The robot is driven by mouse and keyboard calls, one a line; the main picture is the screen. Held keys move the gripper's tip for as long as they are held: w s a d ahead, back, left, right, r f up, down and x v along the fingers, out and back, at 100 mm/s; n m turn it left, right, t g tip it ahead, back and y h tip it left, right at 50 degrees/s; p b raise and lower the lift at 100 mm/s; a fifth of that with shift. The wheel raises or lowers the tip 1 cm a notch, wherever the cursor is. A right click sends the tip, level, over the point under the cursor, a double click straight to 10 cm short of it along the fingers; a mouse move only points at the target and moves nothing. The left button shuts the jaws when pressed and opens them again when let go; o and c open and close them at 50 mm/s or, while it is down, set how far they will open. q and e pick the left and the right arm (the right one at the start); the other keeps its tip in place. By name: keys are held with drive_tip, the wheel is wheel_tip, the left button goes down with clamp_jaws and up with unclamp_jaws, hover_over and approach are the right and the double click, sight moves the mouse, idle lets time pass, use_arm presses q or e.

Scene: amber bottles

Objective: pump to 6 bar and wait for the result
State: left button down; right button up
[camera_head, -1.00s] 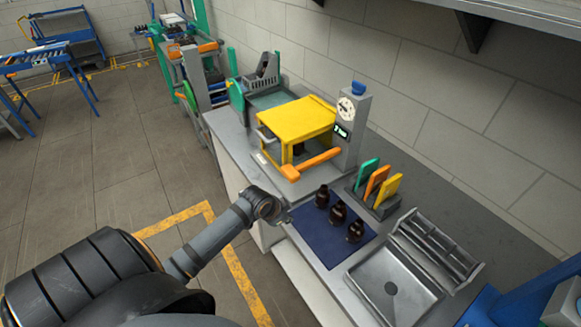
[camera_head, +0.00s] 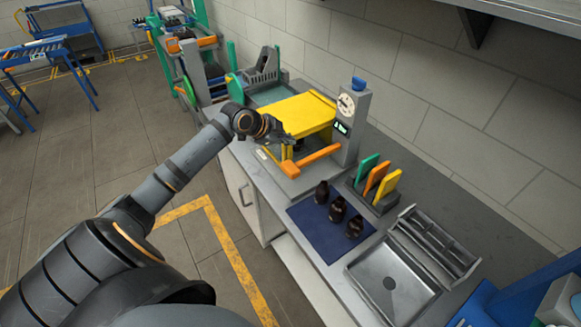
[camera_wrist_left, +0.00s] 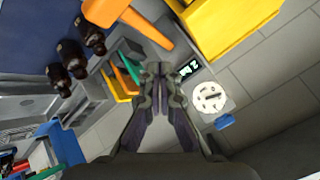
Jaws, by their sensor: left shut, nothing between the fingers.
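A yellow chamber (camera_head: 309,114) stands on the bench, with an orange lever (camera_head: 314,161) along its front. It also shows in the wrist view (camera_wrist_left: 235,22), with the lever (camera_wrist_left: 128,18). A grey post (camera_head: 352,112) beside it carries a round dial (camera_head: 346,104), a small lit display (camera_head: 342,128) and a blue knob (camera_head: 359,84). The dial (camera_wrist_left: 210,97) faces my wrist camera; its reading is too small to tell. My left gripper (camera_head: 276,131) is shut and empty, in front of the chamber's left side and hiding part of it. My right gripper is out of view.
Three dark amber bottles (camera_head: 338,210) stand on a blue mat (camera_head: 318,238). Behind them is a rack with green, orange and yellow plates (camera_head: 376,178). The floor at left is open.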

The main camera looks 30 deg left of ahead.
use_arm(q)
drive_tip(key=b, duration=0.6)
hover_over(290, 167)
drive_tip(key=f, duration=0.7)
drive_tip(key=shift+s+a+f, duration=0.15)
drive_tip(key=shift+s+f, duration=0.1)
drive_tip(key=shift+f, duration=0.05)
drive_tip(key=shift+f+b, duration=0.4)
drive_tip(key=shift+f, duration=0.15)
drive_tip(key=shift+f, duration=0.4)
drive_tip(key=shift+f+b, duration=0.5)
drive_tip(key=shift+f, duration=0.05)
idle(0.4)
drive_tip(key=shift+f+b, duration=0.55)
drive_tip(key=shift+f, duration=0.25)
idle(0.5)
drive_tip(key=shift+f+b, duration=0.85)
drive_tip(key=shift+f, duration=0.5)
idle(1.5)
